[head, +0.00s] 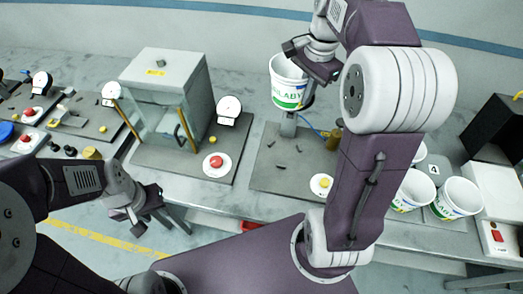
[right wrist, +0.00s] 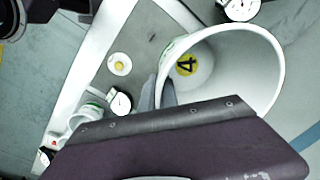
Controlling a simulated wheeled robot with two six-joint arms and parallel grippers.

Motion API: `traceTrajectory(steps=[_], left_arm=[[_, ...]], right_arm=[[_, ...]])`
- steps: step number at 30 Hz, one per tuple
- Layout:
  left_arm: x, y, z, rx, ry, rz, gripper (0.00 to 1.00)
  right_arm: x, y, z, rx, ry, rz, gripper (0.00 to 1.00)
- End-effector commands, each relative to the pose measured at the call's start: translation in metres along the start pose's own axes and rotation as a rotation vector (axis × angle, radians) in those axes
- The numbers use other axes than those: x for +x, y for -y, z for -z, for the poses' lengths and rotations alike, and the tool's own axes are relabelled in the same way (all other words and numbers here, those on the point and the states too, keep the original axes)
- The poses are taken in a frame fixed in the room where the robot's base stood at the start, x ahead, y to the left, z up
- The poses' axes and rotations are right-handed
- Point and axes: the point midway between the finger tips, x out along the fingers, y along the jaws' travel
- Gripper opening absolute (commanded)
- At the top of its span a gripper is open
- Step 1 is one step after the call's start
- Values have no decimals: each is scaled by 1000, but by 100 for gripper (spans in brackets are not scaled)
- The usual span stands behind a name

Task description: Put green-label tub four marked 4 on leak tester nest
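The white tub with a green label (head: 287,92) is held upright in the air over a grey plate (head: 265,178) with a post (head: 289,125). In the right wrist view I look into the tub (right wrist: 245,60); a yellow disc marked 4 (right wrist: 186,65) shows on its inner bottom. My right gripper (head: 309,75) is shut on the tub's wall; its fingers also show in the right wrist view (right wrist: 157,92). The tub appears above the post; any contact is hidden. I cannot tell which fixture is the leak tester nest. My left gripper (head: 143,219) hangs empty before the bench.
A clear-walled enclosure (head: 160,110) with a gauge (head: 229,107) and red button (head: 216,161) stands left of the plate. A yellow button (head: 321,184) sits at the plate's front.

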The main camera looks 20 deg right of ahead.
Motion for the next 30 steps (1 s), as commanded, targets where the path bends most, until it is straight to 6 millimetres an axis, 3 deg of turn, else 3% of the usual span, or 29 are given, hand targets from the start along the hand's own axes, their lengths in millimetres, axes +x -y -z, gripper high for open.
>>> traceTrajectory(steps=[4, 7, 24, 30], left_arm=[[0, 0, 0, 0, 0, 0, 36], [3, 0, 0, 0, 0, 0, 36], [6, 0, -1, 0, 0, 0, 36], [6, 0, -1, 0, 0, 0, 36]], right_arm=[[1, 0, -1, -1, 0, -1, 0], [19, -3, -1, -1, 4, -5, 0], [191, -20, 0, 0, 6, -7, 0], [233, -24, 1, -1, 3, -3, 0]])
